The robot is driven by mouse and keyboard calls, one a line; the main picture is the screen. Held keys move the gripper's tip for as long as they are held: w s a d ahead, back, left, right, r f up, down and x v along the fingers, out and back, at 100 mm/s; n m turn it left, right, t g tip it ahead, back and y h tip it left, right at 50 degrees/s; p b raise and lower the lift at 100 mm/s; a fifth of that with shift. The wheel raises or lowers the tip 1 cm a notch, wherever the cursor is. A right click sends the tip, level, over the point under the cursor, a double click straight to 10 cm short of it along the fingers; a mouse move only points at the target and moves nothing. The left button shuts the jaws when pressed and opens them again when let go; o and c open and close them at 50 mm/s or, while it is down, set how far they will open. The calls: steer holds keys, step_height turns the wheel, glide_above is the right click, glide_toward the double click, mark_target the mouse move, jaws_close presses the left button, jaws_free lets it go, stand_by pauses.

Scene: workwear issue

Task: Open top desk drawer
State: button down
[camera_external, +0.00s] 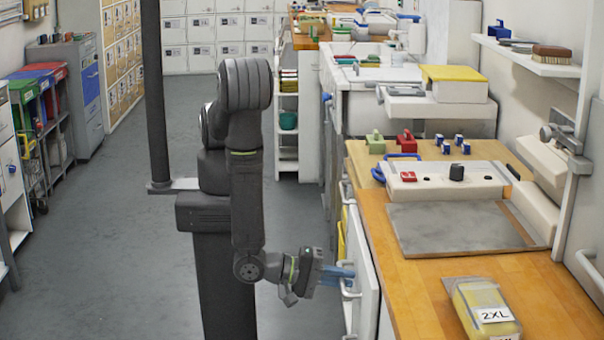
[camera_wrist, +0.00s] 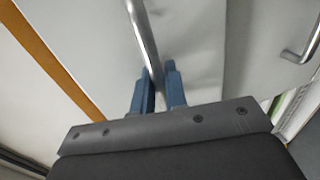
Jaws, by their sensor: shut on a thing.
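The desk with a wooden top (camera_external: 415,300) stands at the right in the external view. Its white drawer front (camera_external: 366,270) faces left, toward my arm. My gripper (camera_external: 350,276) is at this front with its blue fingers at a light metal handle (camera_external: 349,291). In the wrist view my gripper (camera_wrist: 160,85) has one blue finger on each side of the metal bar handle (camera_wrist: 143,38), and it is shut on that bar. The white front (camera_wrist: 90,50) fills much of the wrist view. I cannot tell whether the drawer stands out from the desk.
A second handle (camera_wrist: 304,42) shows at the right in the wrist view. A packed yellow garment marked 2XL (camera_external: 482,308), a grey plate (camera_external: 460,228) and a white device (camera_external: 445,182) lie on the desktop. The grey floor (camera_external: 110,260) left of my arm is clear.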

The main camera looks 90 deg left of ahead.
steer(key=f+v, duration=0.3)
steer(key=v, duration=1.1)
steer(key=s+f+v, duration=0.1)
steer(key=f+v, duration=0.2)
steer(key=v, duration=1.2)
steer(key=shift+s, duration=0.35)
steer(key=c, duration=1.8)
jaws_free()
steer(key=v, duration=1.7)
steer(key=shift+s, duration=0.2)
steer(key=shift+w, duration=0.1)
steer(key=x, duration=1.7)
steer(key=shift+w, duration=0.2)
steer(key=v, duration=1.7)
steer(key=shift+s, duration=0.3)
